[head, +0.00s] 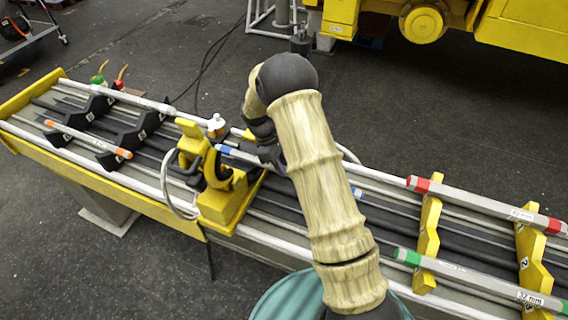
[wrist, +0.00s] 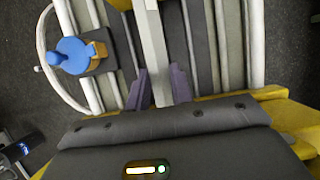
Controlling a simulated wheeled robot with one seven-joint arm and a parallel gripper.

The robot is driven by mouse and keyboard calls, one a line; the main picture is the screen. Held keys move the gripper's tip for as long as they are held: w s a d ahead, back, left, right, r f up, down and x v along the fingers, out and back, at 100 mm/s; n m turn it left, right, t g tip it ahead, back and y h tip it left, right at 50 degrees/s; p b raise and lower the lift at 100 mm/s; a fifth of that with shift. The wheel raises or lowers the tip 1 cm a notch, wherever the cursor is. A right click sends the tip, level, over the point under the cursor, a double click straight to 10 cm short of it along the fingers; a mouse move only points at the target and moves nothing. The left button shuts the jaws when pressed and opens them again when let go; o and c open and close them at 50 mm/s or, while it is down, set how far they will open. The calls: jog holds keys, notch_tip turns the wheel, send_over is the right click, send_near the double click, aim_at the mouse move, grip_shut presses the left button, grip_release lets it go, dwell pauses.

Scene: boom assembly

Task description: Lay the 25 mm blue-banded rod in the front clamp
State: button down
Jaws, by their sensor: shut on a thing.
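The blue-banded rod is a grey bar with a blue band (head: 229,151) at its left end and another blue band (head: 357,193) at the right. My arm hides its middle in the head view. In the wrist view the grey rod (wrist: 154,40) runs up between the two purple-grey fingers of my gripper (wrist: 158,80), which is shut on it. A yellow clamp (head: 222,205) stands on the bench, with dark curved jaws, around and below the rod's left end. I cannot tell whether the rod touches the clamp's seat.
Yellow notched racks (head: 427,240) at right bear a red-banded rod (head: 470,202) and a green-banded rod (head: 470,274). An orange-banded rod (head: 90,138) lies on black blocks at left. A blue-topped part (wrist: 72,55) stands left of my gripper in the wrist view.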

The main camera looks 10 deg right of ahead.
jog(key=shift+f, duration=0.35)
jog(key=c, duration=1.1)
grip_release()
jog(key=shift+c, duration=0.2)
jog(key=b+v, duration=0.3)
jog(key=v, duration=1.4)
jog(key=shift+r+b, duration=0.25)
jog(key=shift+b, duration=0.1)
jog(key=shift+d, duration=0.1)
